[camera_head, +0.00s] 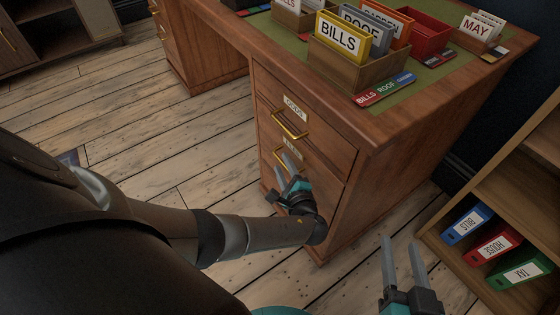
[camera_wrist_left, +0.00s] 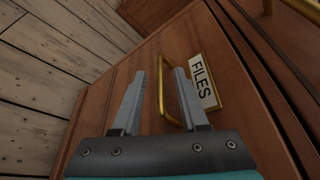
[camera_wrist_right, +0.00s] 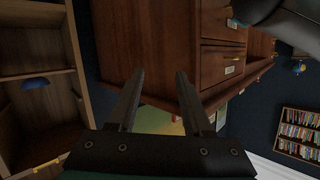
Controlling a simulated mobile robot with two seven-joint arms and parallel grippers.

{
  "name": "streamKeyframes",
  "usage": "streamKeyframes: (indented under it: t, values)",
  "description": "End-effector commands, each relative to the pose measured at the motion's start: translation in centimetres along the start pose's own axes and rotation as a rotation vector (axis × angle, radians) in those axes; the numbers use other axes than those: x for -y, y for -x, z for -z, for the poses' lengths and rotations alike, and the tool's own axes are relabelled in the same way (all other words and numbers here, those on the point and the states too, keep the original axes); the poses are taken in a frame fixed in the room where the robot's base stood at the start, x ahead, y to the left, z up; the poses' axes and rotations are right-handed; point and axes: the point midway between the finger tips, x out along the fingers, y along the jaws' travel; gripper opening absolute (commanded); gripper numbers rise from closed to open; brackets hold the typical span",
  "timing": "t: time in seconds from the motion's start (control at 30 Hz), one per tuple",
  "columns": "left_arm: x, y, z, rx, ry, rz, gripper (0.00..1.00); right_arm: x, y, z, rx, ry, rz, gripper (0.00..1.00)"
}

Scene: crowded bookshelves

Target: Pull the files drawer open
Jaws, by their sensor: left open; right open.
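The files drawer (camera_head: 325,187) is the lower drawer of the wooden desk, and its front looks shut. Its FILES label (camera_wrist_left: 202,82) reads clearly in the left wrist view; in the head view the label (camera_head: 292,149) is partly hidden by my gripper. Its gold handle (camera_wrist_left: 162,95) shows between my left fingers in the left wrist view. My left gripper (camera_head: 290,163) is open at the drawer front, one finger on each side of the handle in the picture; contact cannot be told. My right gripper (camera_head: 401,243) is open and empty, right of the desk and apart from it.
Another drawer with a gold handle (camera_head: 290,126) sits just above. The desk top holds a wooden box (camera_head: 362,73) of labelled cards, a red tray (camera_head: 432,35) and label strips. An open shelf (camera_head: 505,190) with several binders stands at right.

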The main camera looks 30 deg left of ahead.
Motion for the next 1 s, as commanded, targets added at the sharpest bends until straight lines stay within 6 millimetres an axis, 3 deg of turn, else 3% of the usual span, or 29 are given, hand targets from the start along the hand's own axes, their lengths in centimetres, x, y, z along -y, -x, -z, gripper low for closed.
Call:
streamKeyframes:
  t: [0.4,0.9,1.0]
  values:
    - [-0.1,-2.7,0.0,0.002,-0.001,0.000,0.43,1.6,0.7,0.9,-0.201,-0.045,0.040,0.50]
    - [0.0,-3.2,0.0,0.001,0.000,0.000,0.43,1.9,1.0,1.3,-0.248,-0.055,0.046,0.50]
    - [0.0,-3.2,0.0,0.001,0.000,0.000,0.32,1.9,1.0,1.2,-0.248,-0.055,0.046,0.50]
